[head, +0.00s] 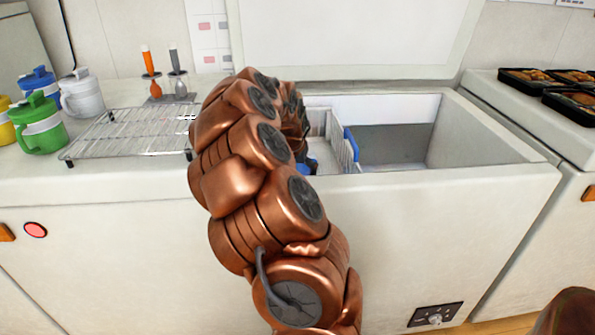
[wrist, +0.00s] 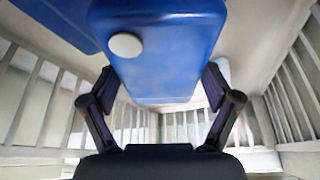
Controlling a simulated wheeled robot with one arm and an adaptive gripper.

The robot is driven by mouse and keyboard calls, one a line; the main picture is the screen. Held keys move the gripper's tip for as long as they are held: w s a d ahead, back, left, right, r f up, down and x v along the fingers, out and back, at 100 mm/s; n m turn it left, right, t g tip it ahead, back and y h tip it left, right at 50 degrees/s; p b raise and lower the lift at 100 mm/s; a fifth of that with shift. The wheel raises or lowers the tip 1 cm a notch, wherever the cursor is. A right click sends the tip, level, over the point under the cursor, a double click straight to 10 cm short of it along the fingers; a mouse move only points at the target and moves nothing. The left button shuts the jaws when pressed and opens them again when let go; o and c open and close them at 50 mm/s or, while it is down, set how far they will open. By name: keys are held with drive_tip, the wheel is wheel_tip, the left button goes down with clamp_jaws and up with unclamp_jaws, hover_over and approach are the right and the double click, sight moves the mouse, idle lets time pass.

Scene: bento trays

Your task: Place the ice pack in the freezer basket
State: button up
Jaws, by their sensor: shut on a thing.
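The ice pack (wrist: 160,50) is a blue block with a round white cap. In the wrist view, my gripper (wrist: 160,86) is shut on it, with a dark finger against each side. White bars of the freezer basket (wrist: 290,95) surround the pack and fingers on several sides. In the head view the freezer basket (head: 340,140) is a white wire basket with a blue handle, in the left of the open freezer. My arm hides most of the gripper and pack there. I cannot tell whether the pack touches the basket floor.
The open chest freezer (head: 485,140) has free room right of the basket. Another blue object (wrist: 55,20) shows at the wrist view's upper left. A wire rack (head: 125,132) and several jugs, including a green jug (head: 42,128), stand at left. Food trays (head: 535,80) sit at far right.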

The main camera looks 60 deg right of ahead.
drive_tip(key=o, duration=1.3)
drive_tip(key=shift+f, duration=0.1)
drive_tip(key=p+v, duration=0.2)
drive_tip(key=v, duration=1)
drive_tip(key=shift+r, duration=0.25)
